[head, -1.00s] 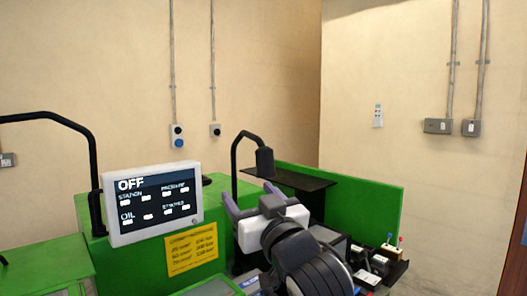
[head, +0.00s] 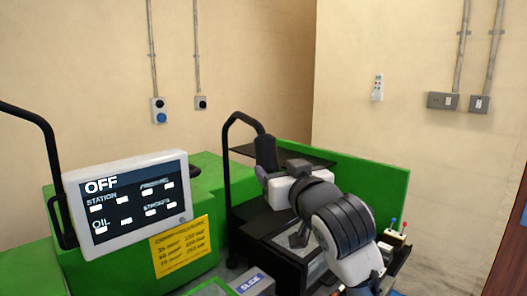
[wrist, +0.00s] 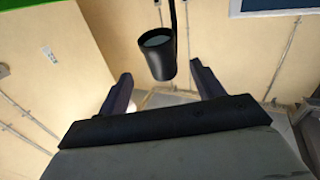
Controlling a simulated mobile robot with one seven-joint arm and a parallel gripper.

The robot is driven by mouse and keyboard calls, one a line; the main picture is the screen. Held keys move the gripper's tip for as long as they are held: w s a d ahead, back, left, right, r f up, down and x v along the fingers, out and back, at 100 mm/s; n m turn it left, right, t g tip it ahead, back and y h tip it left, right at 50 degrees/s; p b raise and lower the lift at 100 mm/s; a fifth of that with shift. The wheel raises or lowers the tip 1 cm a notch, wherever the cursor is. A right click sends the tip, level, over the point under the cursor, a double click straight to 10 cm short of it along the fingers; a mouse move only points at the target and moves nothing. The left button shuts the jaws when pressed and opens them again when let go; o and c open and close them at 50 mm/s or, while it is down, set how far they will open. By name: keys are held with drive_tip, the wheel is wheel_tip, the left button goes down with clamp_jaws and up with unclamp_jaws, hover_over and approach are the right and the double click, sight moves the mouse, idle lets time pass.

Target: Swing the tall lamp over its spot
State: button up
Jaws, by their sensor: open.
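The tall lamp (head: 228,150) is a black bent tube rising from the green machine, with a dark cylindrical head (head: 266,152) hanging from its end. My gripper (head: 263,174) is at the lamp head in the head view, with its white body just below and right of it. In the wrist view the lamp head (wrist: 158,55) shows ahead, in the gap between the two open fingers (wrist: 162,85). The jaws hold nothing, and I cannot tell whether they touch the head. The lamp's spot cannot be made out.
A screen reading OFF (head: 130,203) stands on the left, with a yellow label (head: 182,247) beside it. A black shelf (head: 300,155) and green panel (head: 355,180) stand behind my arm. Small levers (head: 397,232) are at the right.

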sight(263, 156)
drive_tip(key=p+x, duration=0.3)
drive_tip(key=x, duration=0.7)
drive_tip(key=shift+w+a, duration=0.15)
drive_tip(key=c, duration=1.4)
drive_tip(key=shift+a, duration=0.1)
